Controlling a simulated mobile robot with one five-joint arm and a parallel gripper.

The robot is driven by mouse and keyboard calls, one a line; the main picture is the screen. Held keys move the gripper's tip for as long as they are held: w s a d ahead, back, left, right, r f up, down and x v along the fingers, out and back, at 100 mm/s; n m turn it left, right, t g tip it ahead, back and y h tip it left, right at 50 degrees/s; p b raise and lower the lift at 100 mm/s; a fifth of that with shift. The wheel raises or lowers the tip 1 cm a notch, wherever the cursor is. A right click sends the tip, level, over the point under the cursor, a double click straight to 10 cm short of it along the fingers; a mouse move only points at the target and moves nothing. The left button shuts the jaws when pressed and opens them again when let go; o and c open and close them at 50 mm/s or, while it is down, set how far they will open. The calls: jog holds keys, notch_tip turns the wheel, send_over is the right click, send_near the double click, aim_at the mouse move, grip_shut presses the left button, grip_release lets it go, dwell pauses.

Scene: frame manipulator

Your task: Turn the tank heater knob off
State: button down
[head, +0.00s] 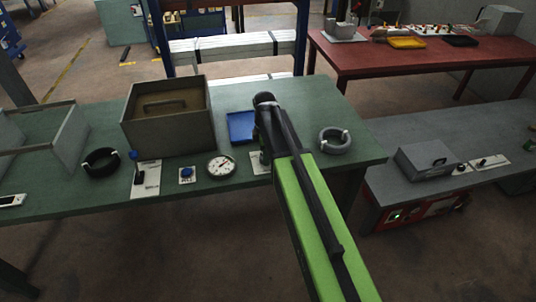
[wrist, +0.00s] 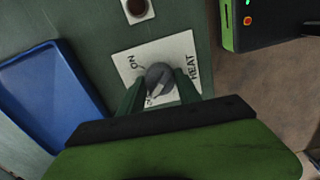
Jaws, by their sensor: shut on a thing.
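The tank heater knob (wrist: 159,79) is a round grey knob with a pale pointer line, on a white plate (wrist: 184,48) marked ON and HEAT. The pointer slants toward the plate's lower-left part, where a label is partly hidden by the knob and a finger. My gripper (wrist: 161,90) has a dark green finger on each side of the knob and is shut on it. In the head view my green and black arm hides the knob and fingers; only the left part of the white plate (head: 257,163) shows on the green table.
A blue tray (head: 240,126) lies just behind the plate. A round gauge (head: 221,166), a blue button (head: 187,173) and a lever plate (head: 147,179) stand to the left. A grey coil (head: 334,140) lies to the right. A brown box (head: 168,127) stands farther back.

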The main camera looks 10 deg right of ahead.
jog(key=shift+s+n, duration=0.1)
jog(key=shift+n, duration=0.4)
jog(key=c, duration=0.8)
grip_release()
jog(key=shift+c, duration=0.2)
notch_tip(320, 180, up, 17)
jog(key=p, duration=1.7)
jog(key=shift+r, duration=0.2)
jog(key=shift+f, duration=0.15)
